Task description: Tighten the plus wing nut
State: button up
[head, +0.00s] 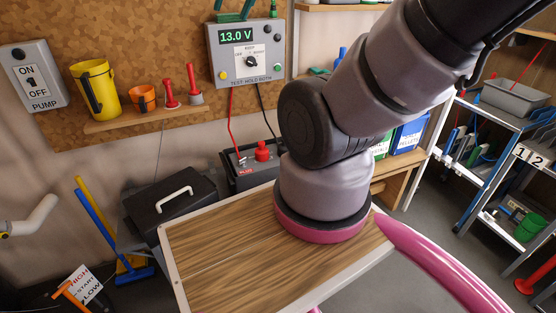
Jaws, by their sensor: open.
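A dark battery-like box (266,176) stands below the wall tester, behind the wooden top. On its left end is a small terminal spot (242,161) above a red label. A red knob or cap (263,152) stands to its right. A red lead (231,118) and a black lead (262,110) run from the tester down to the box. The plus wing nut is too small to make out for sure. My arm covers the box's right side. My gripper is not in view; the arm runs out at the top right.
The tester (224,62) reads 13.0 V. A wooden top (215,260) with a pale rim lies in front, clear at left. A black case (170,208) with a white handle stands left of it. Metal shelves (470,125) stand at right. A pump switch (32,76) hangs at left.

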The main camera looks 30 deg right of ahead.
aim_at(242, 162)
jog(key=z, duration=0.6)
jog(key=l+u, duration=0.4)
jog(key=l, duration=0.5)
jog(key=l+u, duration=0.4)
jog(key=l, duration=0.45)
